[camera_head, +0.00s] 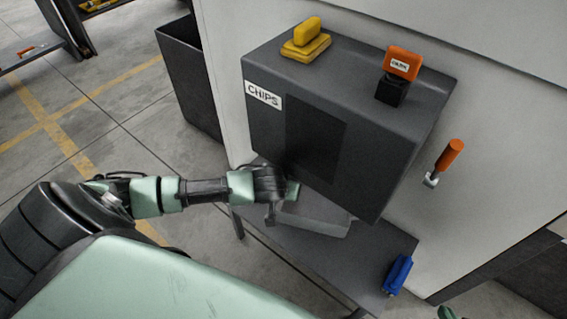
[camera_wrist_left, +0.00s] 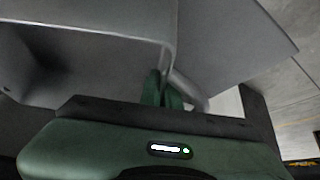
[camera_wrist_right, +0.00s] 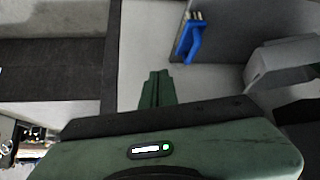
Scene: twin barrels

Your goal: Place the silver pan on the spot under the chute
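The silver pan (camera_head: 318,217) is at the grey table, in front of and below the dark box labelled CHIPS (camera_head: 370,165). The box hides part of the pan. My left gripper (camera_head: 284,196) is at the pan's left end; in the left wrist view its fingers (camera_wrist_left: 163,90) are close together on the pan's wall (camera_wrist_left: 100,65). The chute and the spot under it cannot be made out. My right gripper (camera_head: 447,313) barely shows at the bottom right; in the right wrist view its fingers (camera_wrist_right: 157,89) are together and empty. The pan (camera_wrist_right: 285,62) is apart at the right there.
A blue brush (camera_head: 398,274) lies at the table's right end. An orange-handled tool (camera_head: 446,160) hangs on the wall. A yellow item (camera_head: 306,42) and an orange-topped block (camera_head: 400,68) are on the box. A dark bin (camera_head: 190,85) stands left. Bare table (camera_head: 340,265) shows in front.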

